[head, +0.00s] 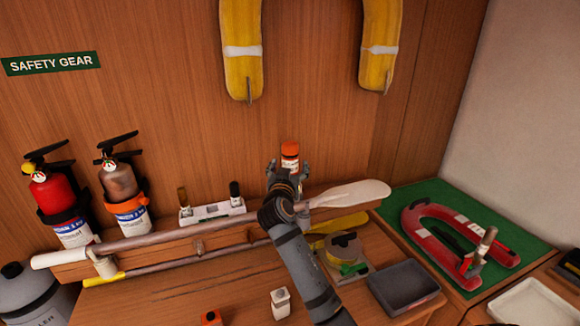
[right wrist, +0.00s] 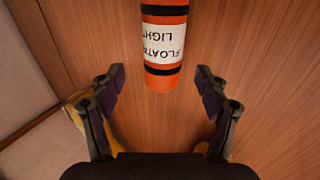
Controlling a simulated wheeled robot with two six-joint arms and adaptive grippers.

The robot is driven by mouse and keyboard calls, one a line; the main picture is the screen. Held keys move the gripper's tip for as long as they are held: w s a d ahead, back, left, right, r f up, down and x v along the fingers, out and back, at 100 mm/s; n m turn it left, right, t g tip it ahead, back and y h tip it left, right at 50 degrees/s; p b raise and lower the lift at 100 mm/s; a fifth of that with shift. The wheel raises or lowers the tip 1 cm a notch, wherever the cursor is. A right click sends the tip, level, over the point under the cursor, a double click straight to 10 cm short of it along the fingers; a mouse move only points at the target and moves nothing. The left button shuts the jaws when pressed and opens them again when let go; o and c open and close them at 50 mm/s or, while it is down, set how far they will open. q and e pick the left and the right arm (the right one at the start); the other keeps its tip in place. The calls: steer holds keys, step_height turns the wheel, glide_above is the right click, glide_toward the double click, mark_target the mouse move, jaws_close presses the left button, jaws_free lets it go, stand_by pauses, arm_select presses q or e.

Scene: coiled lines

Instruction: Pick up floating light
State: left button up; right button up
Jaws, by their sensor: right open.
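The floating light (head: 290,155) is an orange cylinder with a white label and dark bands, in front of the wooden wall at the middle of the head view. In the right wrist view the floating light (right wrist: 163,45) shows its label upside down, reading "FLOATING LIGHT" in part. My right gripper (head: 287,172) is open, with its fingers just below and around the light's lower end in the head view. In the right wrist view the right gripper's fingertips (right wrist: 160,76) are spread either side of the light's near end, with gaps on both sides. My left gripper is not in view.
A wooden ledge with a paddle (head: 350,193) runs below the light. Two fire extinguishers (head: 60,205) stand left. A red horseshoe float (head: 440,250) lies on a green mat at right, beside a grey tray (head: 403,288). Yellow floats (head: 242,60) hang above.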

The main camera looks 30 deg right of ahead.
mark_target(290, 158)
steer(key=shift+w+d+f, duration=0.4)
steer(key=shift+w+d, duration=0.3)
steer(key=shift+w+d+r+p, duration=0.3)
steer(key=shift+w+r+p, duration=0.5)
steer(key=shift+p, duration=0.4)
steer(key=shift+w+d+f+p, duration=0.2)
steer(key=shift+w+d, duration=0.3)
steer(key=shift+w, duration=0.05)
steer(key=shift+w+d+f+p, duration=0.2)
steer(key=shift+w+d, duration=0.25)
steer(key=shift+w, duration=0.1)
steer(key=shift+w+f, duration=0.1)
steer(key=shift+a, duration=0.15)
steer(key=c, duration=1.1)
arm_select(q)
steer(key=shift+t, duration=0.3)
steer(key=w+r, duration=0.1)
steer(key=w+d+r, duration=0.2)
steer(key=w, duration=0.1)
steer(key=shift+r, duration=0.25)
arm_select(e)
jaws_close()
